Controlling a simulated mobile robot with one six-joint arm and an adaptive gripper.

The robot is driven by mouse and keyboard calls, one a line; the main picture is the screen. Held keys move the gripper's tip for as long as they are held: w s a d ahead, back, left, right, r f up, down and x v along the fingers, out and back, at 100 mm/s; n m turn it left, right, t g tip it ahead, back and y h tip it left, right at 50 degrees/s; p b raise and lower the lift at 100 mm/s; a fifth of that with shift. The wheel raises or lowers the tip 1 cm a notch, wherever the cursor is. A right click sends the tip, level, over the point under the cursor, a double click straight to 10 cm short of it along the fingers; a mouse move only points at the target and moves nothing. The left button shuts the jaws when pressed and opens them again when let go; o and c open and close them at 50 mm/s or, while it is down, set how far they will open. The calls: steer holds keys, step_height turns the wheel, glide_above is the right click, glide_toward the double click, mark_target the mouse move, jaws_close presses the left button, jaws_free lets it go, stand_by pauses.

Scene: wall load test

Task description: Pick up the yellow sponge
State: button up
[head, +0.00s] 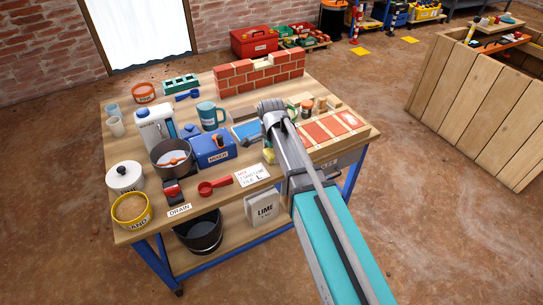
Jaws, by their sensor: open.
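A small yellow block, which looks like the sponge (268,157), lies on the wooden workbench (235,185) near its middle, just left of my arm. My arm partly covers the area beside it. My gripper (271,105) is at the far end of the grey arm, over the bench and beyond the sponge, apart from it in the picture. It is open, and I see nothing held in it. Its fingers are small and hard to make out, and its height above the bench is unclear.
A blue box (213,150), a red scoop (215,187) and a white note card (252,175) lie left of the sponge. A dark pot (171,158) stands farther left. A red brick wall (258,76) stands behind. A tray of red tiles (335,126) is at right.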

steer(key=c, duration=0.7)
steer(key=shift+r, duration=0.15)
step_height(320, 180, up, 3)
steer(key=p, duration=0.3)
steer(key=shift+s+d+r+p, duration=0.65)
steer(key=shift+s+r+p, duration=1)
steer(key=shift+s, duration=0.6)
steer(key=shift+s+d+r+p, duration=0.6)
steer(key=shift+s+r+p, duration=1.05)
steer(key=shift+s, duration=0.65)
steer(key=shift+s+d+r+p, duration=0.65)
steer(key=shift+s+r+p, duration=1)
steer(key=shift+s, duration=0.6)
steer(key=shift+f, duration=0.1)
